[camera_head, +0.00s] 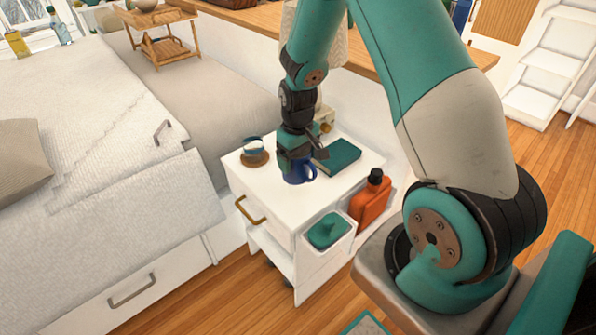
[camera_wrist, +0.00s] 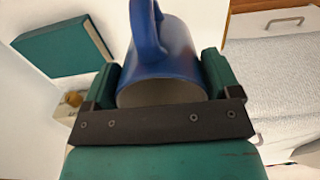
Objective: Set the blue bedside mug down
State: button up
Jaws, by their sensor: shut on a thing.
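The blue mug (camera_head: 300,173) is at my gripper (camera_head: 297,160) over the white bedside cabinet's top (camera_head: 270,185), near its front edge. In the wrist view the mug (camera_wrist: 178,55) sits between the two green fingers of my gripper (camera_wrist: 165,78), with its handle toward the top of the picture. My gripper is shut on the mug. Part of the mug is hidden by the gripper in the head view. I cannot tell whether the mug's base touches the cabinet top.
A teal book (camera_head: 338,155) lies right of the mug, and a glass on a brown coaster (camera_head: 255,158) stands left. An orange bottle (camera_head: 371,200) is in a side holder, and a teal item (camera_head: 328,230) is in a front bin. The bed (camera_head: 90,180) is at left.

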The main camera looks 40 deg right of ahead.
aim_at(298, 171)
jog(key=shift+f, duration=2.25)
jog(key=shift+f+b, duration=0.2)
jog(key=shift+b, duration=0.1)
jog(key=o, duration=0.9)
jog(key=shift+o, duration=0.2)
jog(key=shift+r, duration=0.1)
